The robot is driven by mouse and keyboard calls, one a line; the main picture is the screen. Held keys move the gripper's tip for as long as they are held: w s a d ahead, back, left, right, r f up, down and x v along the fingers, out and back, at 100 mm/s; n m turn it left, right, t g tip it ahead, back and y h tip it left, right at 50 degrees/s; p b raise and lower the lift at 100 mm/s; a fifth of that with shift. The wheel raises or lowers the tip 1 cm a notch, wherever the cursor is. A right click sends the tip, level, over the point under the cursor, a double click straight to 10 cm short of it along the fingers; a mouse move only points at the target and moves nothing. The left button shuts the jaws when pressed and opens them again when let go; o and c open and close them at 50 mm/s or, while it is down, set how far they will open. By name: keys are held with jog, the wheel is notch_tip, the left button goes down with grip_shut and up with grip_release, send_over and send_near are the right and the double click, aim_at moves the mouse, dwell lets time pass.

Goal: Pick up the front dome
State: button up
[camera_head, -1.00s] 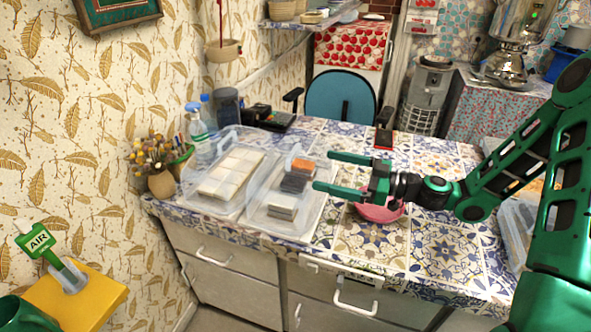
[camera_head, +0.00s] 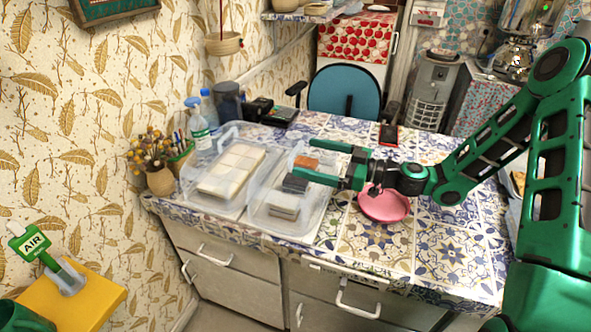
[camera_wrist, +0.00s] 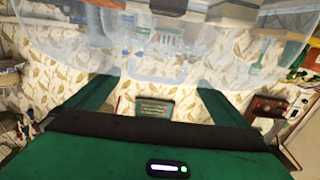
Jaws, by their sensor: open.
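Two clear domes stand side by side on the tiled counter. The right one, which I take as the front dome (camera_head: 320,197), covers dark grey, orange-brown and pale grey blocks. The left dome (camera_head: 228,205) covers pale square blocks. My gripper (camera_head: 305,159) is open and empty, its fingers pointing left over the back right part of the front dome. Whether a finger touches it cannot be told. In the wrist view a clear dome (camera_wrist: 150,50) spans the top, beyond my open fingers (camera_wrist: 152,92).
A pink bowl (camera_head: 385,206) sits right of the front dome, below my wrist. A spray bottle (camera_head: 199,128), a vase of dried flowers (camera_head: 160,181) and a dark canister (camera_head: 228,103) stand near the wall. The counter (camera_head: 405,262) is bare at the front right.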

aim_at(296, 152)
jog(key=x, duration=0.5)
jog(key=shift+w, duration=0.35)
jog(key=c, duration=1.7)
